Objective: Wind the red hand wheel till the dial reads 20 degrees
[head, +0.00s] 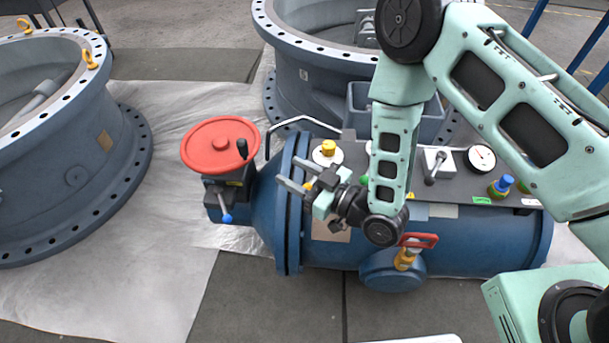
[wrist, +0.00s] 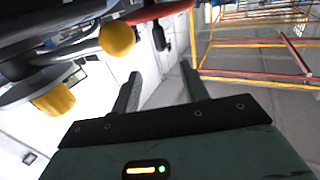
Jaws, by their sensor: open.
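The red hand wheel (head: 212,160) sits on a dark gearbox at the left end of the blue vessel, with a black upright handle (head: 242,148) on its right rim. My gripper (head: 294,172) is open and empty, right of the wheel and apart from it, its fingers pointing left over the vessel flange. In the wrist view my gripper (wrist: 160,80) shows two spread fingers with nothing between them. A red edge (wrist: 158,12) and a black knob (wrist: 158,38) beyond them look like the wheel and its handle. A round white dial (head: 481,157) is on the panel at right; its reading is too small to tell.
A blue-tipped lever (head: 226,218) hangs below the wheel. A bent rail (head: 300,121) and a yellow knob (head: 328,147) stand near my gripper. A red-handled valve (head: 418,240) is in front. Large grey flanged rings (head: 60,150) stand behind and left.

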